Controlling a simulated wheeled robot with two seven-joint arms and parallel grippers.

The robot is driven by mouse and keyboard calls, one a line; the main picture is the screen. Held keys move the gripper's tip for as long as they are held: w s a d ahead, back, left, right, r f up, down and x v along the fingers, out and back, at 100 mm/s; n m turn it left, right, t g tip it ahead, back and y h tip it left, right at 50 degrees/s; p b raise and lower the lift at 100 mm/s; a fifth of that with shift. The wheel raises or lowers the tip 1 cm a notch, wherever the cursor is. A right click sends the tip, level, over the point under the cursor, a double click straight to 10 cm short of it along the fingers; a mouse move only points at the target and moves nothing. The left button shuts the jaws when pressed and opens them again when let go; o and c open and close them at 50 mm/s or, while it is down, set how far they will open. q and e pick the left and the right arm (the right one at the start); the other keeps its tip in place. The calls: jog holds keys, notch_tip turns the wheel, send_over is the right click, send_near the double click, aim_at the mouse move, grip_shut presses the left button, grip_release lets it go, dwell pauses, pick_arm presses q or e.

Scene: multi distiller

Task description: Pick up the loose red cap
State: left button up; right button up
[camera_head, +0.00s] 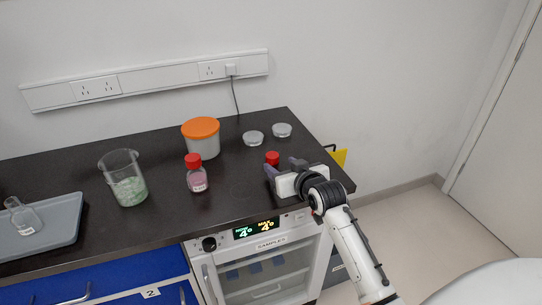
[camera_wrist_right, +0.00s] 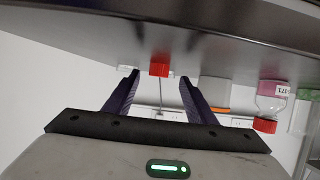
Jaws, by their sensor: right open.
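The loose red cap (camera_head: 272,157) lies on the dark bench top, just beyond the fingertips of my right gripper (camera_head: 282,166). In the right wrist view the picture is upside down, and the red cap (camera_wrist_right: 158,69) shows between the two open dark fingers (camera_wrist_right: 160,77). The right gripper is open and low over the bench, with nothing held. Whether the fingers reach around the cap is hard to tell. A bottle of pink liquid (camera_head: 197,181) wears its own red cap (camera_head: 193,160), left of the loose one. My left gripper is not in view.
An orange-lidded tub (camera_head: 203,146) and two small clear dishes (camera_head: 253,138) (camera_head: 282,130) stand behind. A beaker with green contents (camera_head: 130,191) and a grey tray (camera_head: 64,243) with a flask are at left. The bench's right end is close to the gripper.

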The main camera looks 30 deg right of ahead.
aim_at(275, 158)
jog(key=shift+r+x, duration=0.2)
jog(key=shift+x, duration=1.3)
jog(key=shift+r+x, duration=0.2)
jog(key=shift+x, duration=1.3)
jog(key=shift+d, duration=0.15)
jog(key=c, duration=1.1)
